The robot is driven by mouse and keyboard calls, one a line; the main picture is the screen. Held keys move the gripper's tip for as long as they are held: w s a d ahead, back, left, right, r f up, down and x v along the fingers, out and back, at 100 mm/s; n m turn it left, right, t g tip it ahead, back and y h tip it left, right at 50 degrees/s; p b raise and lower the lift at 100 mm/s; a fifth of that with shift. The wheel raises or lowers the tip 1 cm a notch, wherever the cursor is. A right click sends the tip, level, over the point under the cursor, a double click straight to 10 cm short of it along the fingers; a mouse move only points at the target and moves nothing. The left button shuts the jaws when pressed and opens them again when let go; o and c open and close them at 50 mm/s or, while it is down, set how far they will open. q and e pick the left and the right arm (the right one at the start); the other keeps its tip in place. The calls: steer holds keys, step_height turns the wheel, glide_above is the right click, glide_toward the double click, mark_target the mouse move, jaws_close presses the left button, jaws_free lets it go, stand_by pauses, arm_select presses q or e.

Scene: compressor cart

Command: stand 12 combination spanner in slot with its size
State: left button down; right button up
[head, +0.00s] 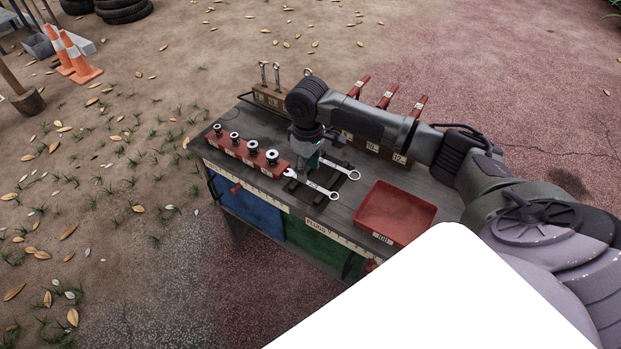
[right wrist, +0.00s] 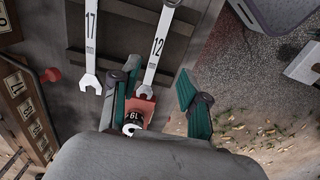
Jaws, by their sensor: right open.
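The 12 spanner (head: 318,188) lies flat across a dark rack near the cart's front edge. In the right wrist view the 12 spanner (right wrist: 156,55) runs between my right gripper's fingers, its open jaw end nearest the palm. My right gripper (right wrist: 160,92) is open, with green pads either side of that spanner and nothing clamped. In the head view my right gripper (head: 306,160) points down over the rack, partly hidden by its wrist. A brown slotted block (head: 268,96) at the back holds upright spanners; its slots are mostly hidden behind my arm. My left gripper is out of view.
The 17 spanner (right wrist: 91,45) lies beside the 12 spanner. A red rail with several sockets (head: 240,152) stands at the left, its end close to the 12 spanner's jaw. An empty red tray (head: 396,206) sits at the right. Red-handled tools (head: 388,96) stand behind my arm.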

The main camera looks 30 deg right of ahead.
mark_target(309, 183)
steer(key=f, duration=0.5)
steer(key=shift+w+d, duration=0.25)
steer(key=shift+w, duration=0.1)
jaws_close()
